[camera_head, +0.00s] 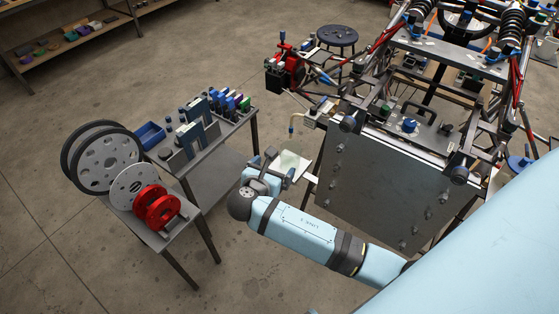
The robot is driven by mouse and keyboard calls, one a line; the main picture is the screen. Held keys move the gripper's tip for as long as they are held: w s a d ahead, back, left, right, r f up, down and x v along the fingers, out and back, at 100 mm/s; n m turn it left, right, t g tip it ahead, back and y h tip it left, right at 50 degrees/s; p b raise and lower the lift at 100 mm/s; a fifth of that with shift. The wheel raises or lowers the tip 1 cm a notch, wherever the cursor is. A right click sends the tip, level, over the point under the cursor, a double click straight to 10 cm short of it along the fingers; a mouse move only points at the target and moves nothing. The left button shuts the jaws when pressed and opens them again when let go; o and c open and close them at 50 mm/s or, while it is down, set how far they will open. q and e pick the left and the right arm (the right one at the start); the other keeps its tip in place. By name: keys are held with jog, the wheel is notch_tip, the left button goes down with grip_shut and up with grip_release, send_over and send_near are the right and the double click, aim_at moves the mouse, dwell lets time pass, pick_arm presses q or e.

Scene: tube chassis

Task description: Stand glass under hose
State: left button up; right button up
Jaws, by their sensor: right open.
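My right gripper (280,164) is open at the left side of the chassis, its fingers pointing toward a small pale shelf. A pale, see-through shape that looks like the glass (289,160) is at the fingers, over or on the shelf (304,167). It is too small to tell whether the fingers touch it. The hose (292,124) is a thin yellowish tube hanging from a pale fitting, just behind and above the glass. I cannot tell whether its end is straight over the glass. My left gripper is not in view.
The tube chassis (405,165) with a large grey panel fills the right side. A grey table (228,138) at left holds bottles, a blue bin (150,135) and boxes. Red and grey reels (156,206) stand in front. A dark stool (337,36) is behind. Floor between table and arm is clear.

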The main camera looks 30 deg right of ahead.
jog(key=s+a+f+m+y, duration=0.6)
jog(key=s+f+m+y, duration=0.35)
jog(key=s+f, duration=0.2)
jog(key=s+a+m+t+y, duration=0.1)
jog(key=s+m+t+y, duration=0.2)
jog(key=s+m+y, duration=0.2)
jog(key=shift+s+a+r+m, duration=0.25)
jog(key=shift+s+m, duration=1.2)
jog(key=shift+m, duration=2.2)
jog(key=shift+d+r+y, duration=0.1)
jog(key=shift+r+y, duration=0.05)
jog(key=shift+y, duration=0.1)
